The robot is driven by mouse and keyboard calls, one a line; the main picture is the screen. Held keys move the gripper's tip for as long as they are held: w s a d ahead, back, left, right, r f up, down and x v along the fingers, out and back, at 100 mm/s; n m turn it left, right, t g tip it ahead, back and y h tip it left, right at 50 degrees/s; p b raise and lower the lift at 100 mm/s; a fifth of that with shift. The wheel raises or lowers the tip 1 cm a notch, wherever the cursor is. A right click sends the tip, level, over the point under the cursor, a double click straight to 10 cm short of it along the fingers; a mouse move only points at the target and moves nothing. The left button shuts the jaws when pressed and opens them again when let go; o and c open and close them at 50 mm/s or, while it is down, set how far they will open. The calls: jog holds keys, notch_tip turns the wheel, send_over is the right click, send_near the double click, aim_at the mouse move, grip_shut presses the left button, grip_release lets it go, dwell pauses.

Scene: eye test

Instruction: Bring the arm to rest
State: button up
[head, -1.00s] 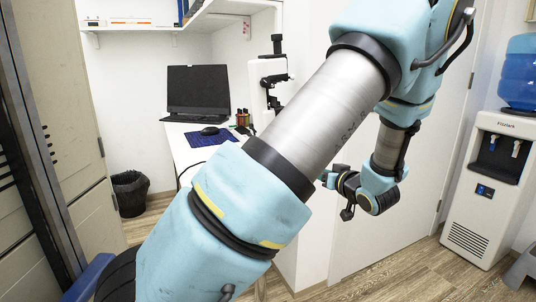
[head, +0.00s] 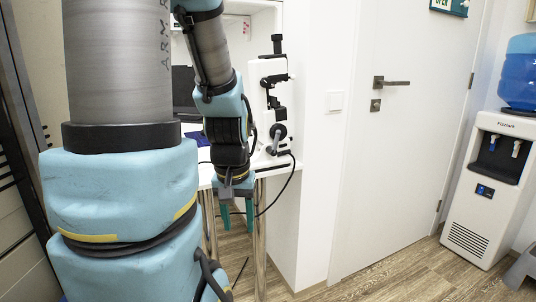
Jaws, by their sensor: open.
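My arm stands upright at the left of the head view, close to the camera, with its forearm hanging down in front of the white desk. My gripper (head: 236,215) points down at the front of the desk. Its two green fingers are apart, and I see nothing between them. The arm hides most of the desk top and much of the dark monitor behind it.
A white desk (head: 290,168) stands behind my gripper, with a white device with black knobs (head: 270,105) on it. A black cable hangs near the gripper. A white door (head: 400,150) and a water dispenser (head: 484,190) are at the right. The floor (head: 400,275) before the door is clear.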

notch_tip(320, 180, up, 15)
jog(key=p, duration=1.5)
jog(key=shift+s+a+f, duration=0.1)
dwell(0.5)
